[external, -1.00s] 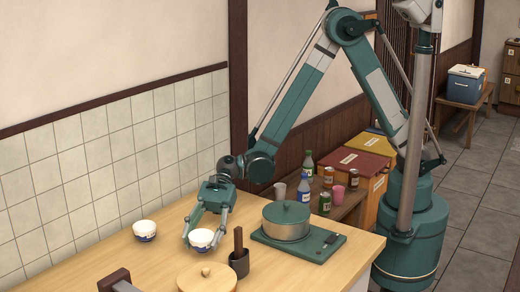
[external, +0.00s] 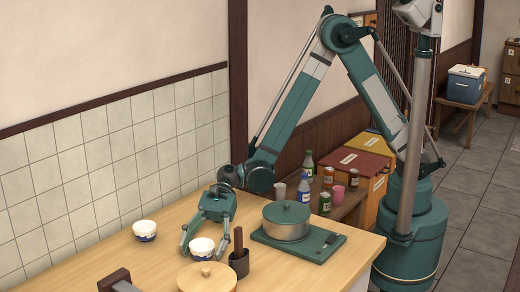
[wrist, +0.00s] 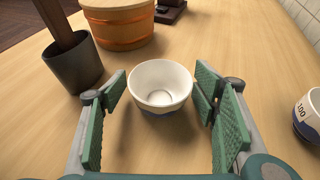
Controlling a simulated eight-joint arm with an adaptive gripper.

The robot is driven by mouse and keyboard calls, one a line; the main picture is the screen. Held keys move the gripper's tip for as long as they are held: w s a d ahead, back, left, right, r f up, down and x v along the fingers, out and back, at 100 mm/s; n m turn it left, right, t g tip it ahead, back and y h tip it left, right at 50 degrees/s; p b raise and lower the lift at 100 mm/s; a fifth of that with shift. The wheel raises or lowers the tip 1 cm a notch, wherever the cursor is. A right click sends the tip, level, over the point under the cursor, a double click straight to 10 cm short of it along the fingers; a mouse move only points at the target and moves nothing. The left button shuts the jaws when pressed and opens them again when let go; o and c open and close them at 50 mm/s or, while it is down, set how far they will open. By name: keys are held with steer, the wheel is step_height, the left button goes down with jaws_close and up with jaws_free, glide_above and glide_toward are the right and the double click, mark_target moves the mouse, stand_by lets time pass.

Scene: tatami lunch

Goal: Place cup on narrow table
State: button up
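A white cup (external: 202,245) with a blue lower part stands upright on the wooden counter (external: 110,262). In the wrist view the cup (wrist: 160,84) is between the fingers of my gripper (wrist: 161,90), with a visible gap on each side. My gripper (external: 204,247) is open, low over the counter. A second similar cup (external: 144,231) stands to the left; part of it shows at the right edge of the wrist view (wrist: 308,115). A low, narrow wooden table (external: 349,210) bearing bottles, cans and cups is behind the counter.
A dark holder (external: 239,263) with a wooden utensil and a lidded wooden tub (external: 207,281) stand close to the cup. Crates (external: 362,170) stand behind the narrow table.

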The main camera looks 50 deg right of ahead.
stand_by(0.4)
steer(key=shift+p+v, duration=1.15)
steer(key=shift+v, duration=2.75)
steer(key=shift+s+d+f, duration=0.1)
steer(key=shift+s+f, duration=0.05)
steer(key=shift+f, duration=0.05)
